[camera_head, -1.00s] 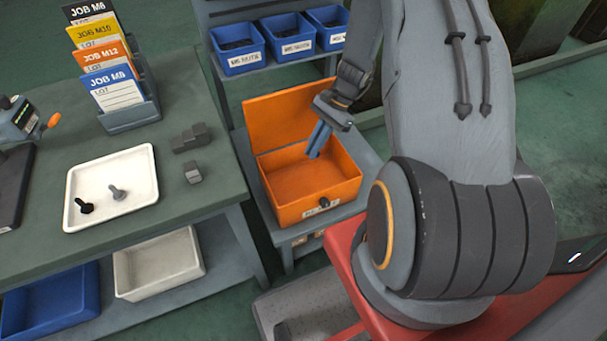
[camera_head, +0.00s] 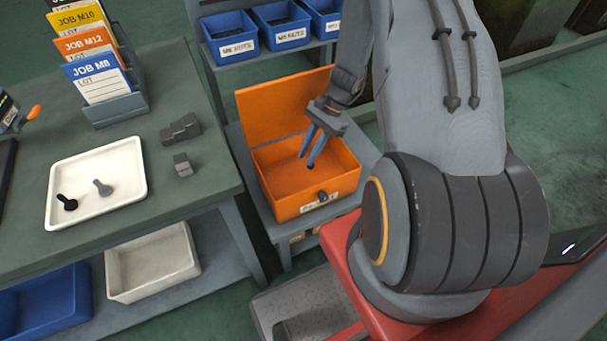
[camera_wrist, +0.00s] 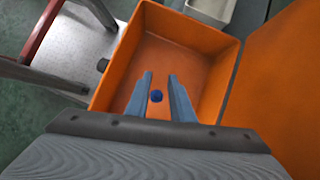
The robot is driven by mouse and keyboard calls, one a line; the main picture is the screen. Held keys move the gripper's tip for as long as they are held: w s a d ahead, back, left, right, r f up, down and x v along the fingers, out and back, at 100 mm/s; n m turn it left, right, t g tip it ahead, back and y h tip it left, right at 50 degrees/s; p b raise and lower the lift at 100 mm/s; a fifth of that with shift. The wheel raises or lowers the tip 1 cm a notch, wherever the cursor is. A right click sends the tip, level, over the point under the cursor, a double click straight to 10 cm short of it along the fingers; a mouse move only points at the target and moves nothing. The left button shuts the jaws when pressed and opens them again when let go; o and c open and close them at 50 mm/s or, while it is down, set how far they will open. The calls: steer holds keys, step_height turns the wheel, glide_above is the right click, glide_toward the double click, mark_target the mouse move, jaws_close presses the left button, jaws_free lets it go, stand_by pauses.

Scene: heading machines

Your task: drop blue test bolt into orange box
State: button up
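The orange box (camera_head: 327,194) stands open on a low grey stand, its lid raised at the back. My gripper (camera_head: 306,159) points down over the box, with its two blue-grey fingers spread apart. In the wrist view the gripper (camera_wrist: 160,76) shows a clear gap between the fingers. The blue test bolt (camera_wrist: 156,96) shows there as a small round blue head against the orange floor, apart from both fingers. I cannot tell whether it is falling or lying in the box.
A white tray (camera_head: 125,200) with a black bolt (camera_head: 67,202) and a grey bolt (camera_head: 103,187) sits on the workbench at left. Grey blocks (camera_head: 181,131) and a job-card rack (camera_head: 120,108) are beside it. Blue nut bins (camera_head: 232,47) stand behind the orange box.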

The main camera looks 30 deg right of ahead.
steer(key=shift+o, duration=0.6)
steer(key=shift+w+d+r, duration=0.1)
steer(key=shift+d+r, duration=0.1)
steer(key=shift+r, duration=0.05)
steer(key=s+b+v, duration=0.1)
steer(key=v, duration=0.6)
steer(key=shift+w+b, duration=0.35)
steer(key=shift+w, duration=0.05)
steer(key=shift+r, duration=0.15)
